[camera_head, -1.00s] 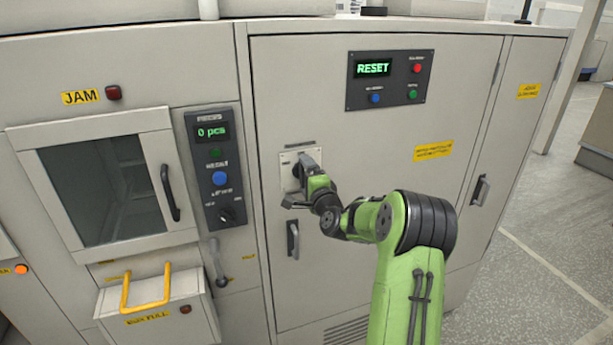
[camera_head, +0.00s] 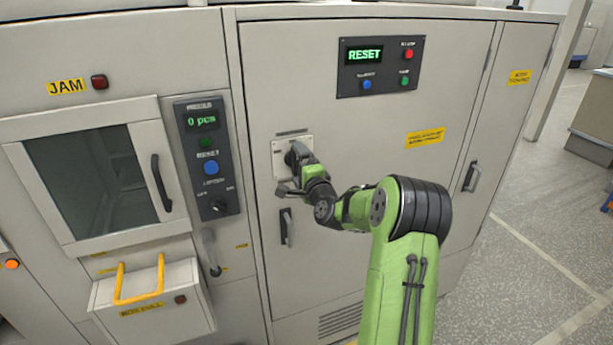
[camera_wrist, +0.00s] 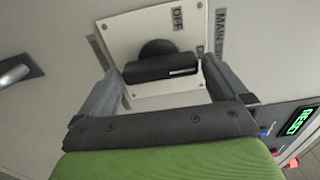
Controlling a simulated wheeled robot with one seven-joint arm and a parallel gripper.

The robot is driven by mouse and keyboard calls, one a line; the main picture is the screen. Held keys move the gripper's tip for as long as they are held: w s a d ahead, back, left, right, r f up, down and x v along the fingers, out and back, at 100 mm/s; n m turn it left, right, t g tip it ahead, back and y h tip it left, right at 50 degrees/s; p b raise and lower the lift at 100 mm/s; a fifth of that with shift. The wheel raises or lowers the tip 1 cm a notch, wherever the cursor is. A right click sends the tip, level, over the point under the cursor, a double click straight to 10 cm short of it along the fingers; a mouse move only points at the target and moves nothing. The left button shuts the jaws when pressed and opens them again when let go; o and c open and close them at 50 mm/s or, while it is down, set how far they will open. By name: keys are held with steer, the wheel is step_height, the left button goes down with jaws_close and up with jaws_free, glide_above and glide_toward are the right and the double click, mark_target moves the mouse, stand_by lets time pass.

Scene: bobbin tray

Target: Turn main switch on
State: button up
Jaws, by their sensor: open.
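The main switch is a black rotary handle (camera_wrist: 160,68) on a pale square plate (camera_wrist: 125,40) with an OFF label, in the wrist view. In the head view the plate (camera_head: 281,160) is on the grey cabinet door, and my gripper partly covers the handle. My gripper (camera_head: 294,172) is at the switch. In the wrist view its two fingers (camera_wrist: 160,80) are apart, one on each side of the handle. I cannot tell whether they touch it. The handle lies crosswise between them.
A display panel (camera_head: 379,66) reading RESET sits above the switch. A door handle (camera_head: 287,227) is just below my gripper. A control panel (camera_head: 209,160) with a blue button and a knob is to the left. The door around the plate is flat.

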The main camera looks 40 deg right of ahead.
steer(key=b+v, duration=0.5)
steer(key=v, duration=1)
